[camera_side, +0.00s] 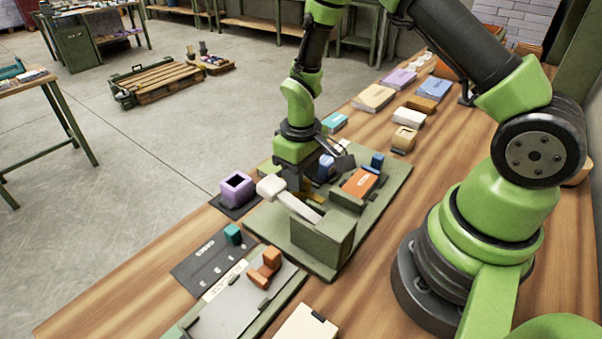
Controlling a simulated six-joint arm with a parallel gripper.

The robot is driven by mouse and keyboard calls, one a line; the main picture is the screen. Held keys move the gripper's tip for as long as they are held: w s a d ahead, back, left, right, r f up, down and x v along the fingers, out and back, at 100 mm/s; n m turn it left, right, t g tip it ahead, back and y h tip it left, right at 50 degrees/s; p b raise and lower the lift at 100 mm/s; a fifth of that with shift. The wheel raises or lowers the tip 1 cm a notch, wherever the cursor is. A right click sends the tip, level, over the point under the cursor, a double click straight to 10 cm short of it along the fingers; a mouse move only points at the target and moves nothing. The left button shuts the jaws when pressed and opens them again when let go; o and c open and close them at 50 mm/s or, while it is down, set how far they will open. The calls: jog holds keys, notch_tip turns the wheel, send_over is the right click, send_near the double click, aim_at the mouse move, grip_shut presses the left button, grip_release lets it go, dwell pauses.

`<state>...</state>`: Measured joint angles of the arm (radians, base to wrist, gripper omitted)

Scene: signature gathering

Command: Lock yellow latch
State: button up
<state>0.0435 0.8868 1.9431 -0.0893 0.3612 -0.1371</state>
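My gripper (303,186) points down over the green board (377,207) in the middle of the bench. A small yellow part (308,195), which looks like the yellow latch, shows low beside the fingers. Most of it is hidden by my gripper and the white-ended lever in front. I cannot tell if the fingers touch it, or whether they are open or shut. A blue part (326,167) is just right of the gripper.
A green box (322,243) with a white-ended lever (290,200) stands on the board's near side. An orange block (359,182) sits in a holder to the right. A purple cup (237,190) is at the left. Books (374,97) line the back.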

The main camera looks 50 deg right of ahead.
jog(key=shift+f, duration=0.2)
grip_shut()
